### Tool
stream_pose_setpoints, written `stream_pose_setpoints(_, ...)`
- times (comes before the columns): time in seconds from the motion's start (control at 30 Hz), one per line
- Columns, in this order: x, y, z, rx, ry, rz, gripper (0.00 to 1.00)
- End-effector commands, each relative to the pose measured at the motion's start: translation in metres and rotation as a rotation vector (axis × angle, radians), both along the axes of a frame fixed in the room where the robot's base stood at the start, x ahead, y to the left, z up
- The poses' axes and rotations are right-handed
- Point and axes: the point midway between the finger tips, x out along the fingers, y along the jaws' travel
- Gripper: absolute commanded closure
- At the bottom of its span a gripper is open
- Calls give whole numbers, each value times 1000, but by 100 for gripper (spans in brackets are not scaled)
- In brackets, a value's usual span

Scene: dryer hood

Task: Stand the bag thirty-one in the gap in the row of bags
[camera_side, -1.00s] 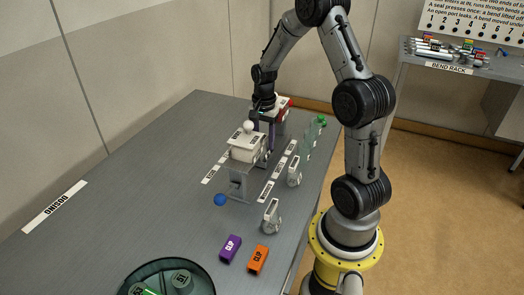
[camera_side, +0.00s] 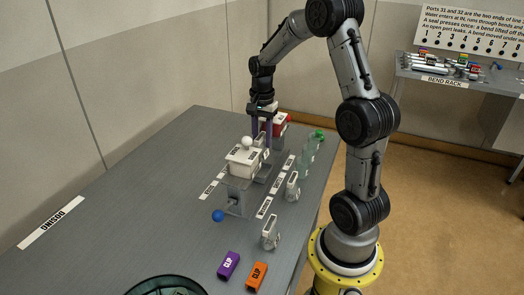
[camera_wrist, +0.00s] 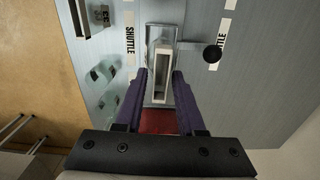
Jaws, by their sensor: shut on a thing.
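My gripper (camera_side: 264,142), with purple fingers, is in the side view above the table behind the white box. It is shut on a narrow white-topped piece (camera_wrist: 162,70), which looks like a bag seen from above. I cannot read its number. In the side view its pale labelled face (camera_side: 259,141) shows between the fingers. Other clear pieces with white tops, which look like bags, stand along the table's right side: a near one (camera_side: 271,234) and a farther one (camera_side: 292,186). Greenish clear ones (camera_side: 309,149) stand beyond them. I cannot tell exactly where the gap is.
A white box (camera_side: 243,162) with a round knob sits on a grey stand close before the gripper. A red box (camera_side: 274,124) stands just behind it.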

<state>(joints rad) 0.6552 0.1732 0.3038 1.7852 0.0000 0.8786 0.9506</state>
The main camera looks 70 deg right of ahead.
Motion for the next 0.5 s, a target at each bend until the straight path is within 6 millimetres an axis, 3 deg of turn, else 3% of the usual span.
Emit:
stream_pose_setpoints(0.27,1,-1,43,-3,-4,0,100)
stream_pose_setpoints(0.5,1,-1,100,-4,-5,0,100)
